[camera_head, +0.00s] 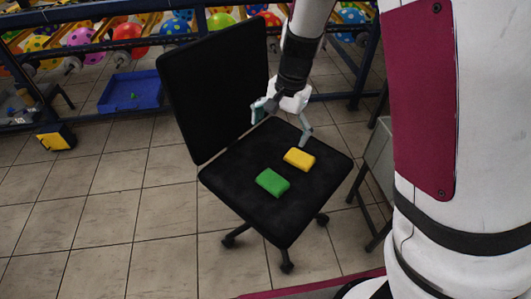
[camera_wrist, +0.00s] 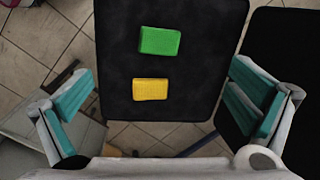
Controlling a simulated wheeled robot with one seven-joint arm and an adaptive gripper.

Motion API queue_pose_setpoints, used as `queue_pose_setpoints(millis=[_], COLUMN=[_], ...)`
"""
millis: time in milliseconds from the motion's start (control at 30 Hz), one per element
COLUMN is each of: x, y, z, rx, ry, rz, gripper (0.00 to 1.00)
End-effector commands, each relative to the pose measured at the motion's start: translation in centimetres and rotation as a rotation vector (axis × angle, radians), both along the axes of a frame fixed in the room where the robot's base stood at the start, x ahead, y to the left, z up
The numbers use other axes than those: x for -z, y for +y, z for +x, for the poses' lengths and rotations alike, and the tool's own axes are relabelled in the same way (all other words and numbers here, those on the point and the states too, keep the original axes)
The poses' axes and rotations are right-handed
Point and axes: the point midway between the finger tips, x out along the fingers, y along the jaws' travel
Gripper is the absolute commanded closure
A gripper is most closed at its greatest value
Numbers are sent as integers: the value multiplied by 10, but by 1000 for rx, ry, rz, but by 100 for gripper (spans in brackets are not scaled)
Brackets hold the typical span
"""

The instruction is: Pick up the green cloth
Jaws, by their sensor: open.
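The green cloth (camera_head: 272,182) is a small folded block lying flat on the black seat of an office chair (camera_head: 240,200). A yellow cloth (camera_head: 299,158) of similar size lies on the same seat, apart from the green one. In the wrist view the green cloth (camera_wrist: 160,41) is above the yellow cloth (camera_wrist: 150,89). My gripper (camera_head: 282,122) is above the seat near the backrest, closer to the yellow cloth than to the green. In the wrist view my gripper (camera_wrist: 160,108) is wide open, its teal-padded fingers at left and right, with nothing held.
The chair's tall black backrest (camera_head: 215,85) stands beside my gripper. A grey box or stand (camera_head: 378,158) is right of the chair. A blue crate (camera_head: 130,91) and a rack with balloons (camera_head: 127,35) are behind. The tiled floor (camera_head: 110,200) at left is clear.

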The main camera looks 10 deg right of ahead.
Motion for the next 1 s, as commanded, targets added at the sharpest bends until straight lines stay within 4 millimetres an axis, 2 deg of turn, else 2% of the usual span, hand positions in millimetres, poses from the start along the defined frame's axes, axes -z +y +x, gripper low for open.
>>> queue_pose_setpoints(millis=[33,100,233,300,567,800,1000], x=[36,68,111,125,156,201,220], y=[2,3,3,3,2,2,3], z=[10,20,34,38,41,41,42], rx=[25,62,114,131,150,150,148], ry=[18,30,40,41,44,44,41], rz=[-23,-51,-95,-110,-124,-124,-124], gripper=[0,0,0,0,0,0,0])
